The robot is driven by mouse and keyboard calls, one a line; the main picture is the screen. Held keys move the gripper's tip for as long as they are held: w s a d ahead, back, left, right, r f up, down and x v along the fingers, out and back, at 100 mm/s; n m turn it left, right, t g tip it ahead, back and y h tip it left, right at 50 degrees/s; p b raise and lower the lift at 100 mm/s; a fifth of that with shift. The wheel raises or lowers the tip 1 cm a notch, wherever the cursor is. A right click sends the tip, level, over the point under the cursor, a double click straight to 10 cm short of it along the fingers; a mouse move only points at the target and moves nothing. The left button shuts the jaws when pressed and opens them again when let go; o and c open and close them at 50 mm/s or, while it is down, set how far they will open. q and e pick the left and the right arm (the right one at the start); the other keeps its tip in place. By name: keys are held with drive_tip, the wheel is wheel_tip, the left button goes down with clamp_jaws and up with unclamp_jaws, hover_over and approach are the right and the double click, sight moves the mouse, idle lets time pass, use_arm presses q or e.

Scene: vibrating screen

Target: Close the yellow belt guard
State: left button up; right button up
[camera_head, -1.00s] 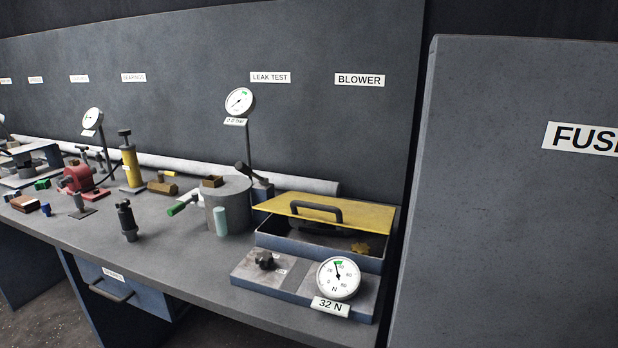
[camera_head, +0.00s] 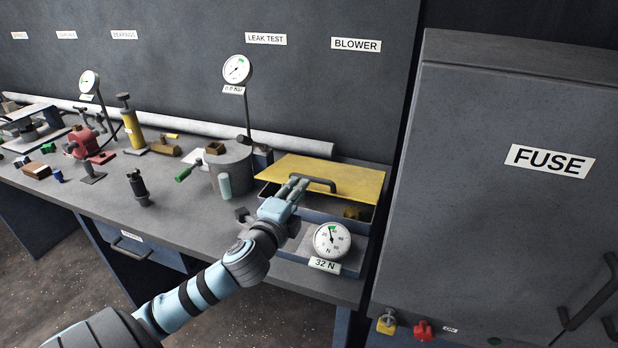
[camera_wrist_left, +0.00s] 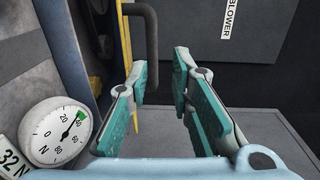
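The yellow belt guard (camera_head: 345,178) is a flat lid with a dark handle (camera_head: 318,184) on top. It is raised at the front over a blue-grey box (camera_head: 318,213), with an open gap between them. My left gripper (camera_head: 295,184) is at the guard's front left, near the handle; contact cannot be told. My right gripper is not in view.
A dial gauge (camera_head: 332,240) reading 32 N stands in front of the box. A grey cylinder (camera_head: 232,165) and a green-handled lever (camera_head: 186,173) are to its left. A grey fuse cabinet (camera_head: 480,220) rises close on the right.

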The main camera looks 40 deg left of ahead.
sight(308, 177)
use_arm(q)
drive_tip(key=x, duration=0.8)
drive_tip(key=shift+w+f, duration=0.1)
drive_tip(key=shift+w, duration=0.05)
drive_tip(key=shift+a, duration=0.1)
clamp_jaws()
drive_tip(key=shift+f, duration=0.1)
